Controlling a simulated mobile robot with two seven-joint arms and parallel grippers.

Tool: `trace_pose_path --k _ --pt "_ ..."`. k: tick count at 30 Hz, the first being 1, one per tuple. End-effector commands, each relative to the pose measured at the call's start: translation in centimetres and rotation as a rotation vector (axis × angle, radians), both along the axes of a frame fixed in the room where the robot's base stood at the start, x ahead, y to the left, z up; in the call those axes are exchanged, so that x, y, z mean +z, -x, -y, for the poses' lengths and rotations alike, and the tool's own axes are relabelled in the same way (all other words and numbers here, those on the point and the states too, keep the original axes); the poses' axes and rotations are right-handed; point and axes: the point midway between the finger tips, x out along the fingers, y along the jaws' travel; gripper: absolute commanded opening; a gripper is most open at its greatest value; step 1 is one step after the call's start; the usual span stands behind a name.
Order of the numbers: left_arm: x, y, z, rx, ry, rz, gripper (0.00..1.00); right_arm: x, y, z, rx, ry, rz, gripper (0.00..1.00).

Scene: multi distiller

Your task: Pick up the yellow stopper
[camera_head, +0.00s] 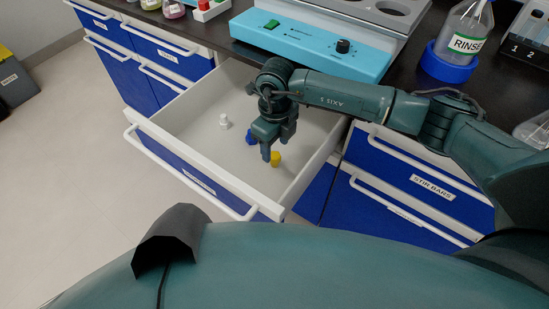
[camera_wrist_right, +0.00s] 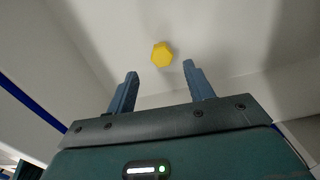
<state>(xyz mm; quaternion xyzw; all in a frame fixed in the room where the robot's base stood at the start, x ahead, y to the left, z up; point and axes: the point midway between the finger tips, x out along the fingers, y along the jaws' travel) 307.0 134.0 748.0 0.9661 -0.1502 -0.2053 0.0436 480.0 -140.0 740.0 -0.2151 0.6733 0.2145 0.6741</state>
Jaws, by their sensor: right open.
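The yellow stopper (camera_head: 275,158) is in the open white drawer (camera_head: 190,110), near its right side. In the right wrist view the yellow stopper (camera_wrist_right: 162,54) lies on the pale drawer floor, just beyond the fingertips and about between them. My right gripper (camera_head: 271,150) reaches down into the drawer beside the stopper. In the wrist view its two fingers (camera_wrist_right: 160,76) are apart with nothing between them. The left gripper does not show.
A blue stopper (camera_head: 251,137), partly hidden by my gripper, and a white stopper (camera_head: 224,122) are also in the drawer. The drawer walls surround the gripper. On the dark bench behind stand a blue device (camera_head: 310,45) and a rinse bottle (camera_head: 466,38).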

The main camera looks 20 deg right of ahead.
Motion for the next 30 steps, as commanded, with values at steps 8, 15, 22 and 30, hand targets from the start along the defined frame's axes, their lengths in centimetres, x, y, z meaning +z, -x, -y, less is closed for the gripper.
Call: trace_pose_path --k 8,15,22,30 --pt "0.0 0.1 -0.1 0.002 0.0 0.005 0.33 -4.0 -0.6 0.0 0.0 0.001 -0.003 0.52" --pt "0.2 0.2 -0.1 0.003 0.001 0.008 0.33 -4.9 -0.7 0.0 0.0 0.0 -0.001 0.52" --pt "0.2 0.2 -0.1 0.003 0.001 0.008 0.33 -4.9 -0.7 0.0 0.0 0.0 -0.001 0.43" --pt "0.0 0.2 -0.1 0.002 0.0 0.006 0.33 -4.9 -0.7 0.0 0.0 0.0 -0.001 0.2"
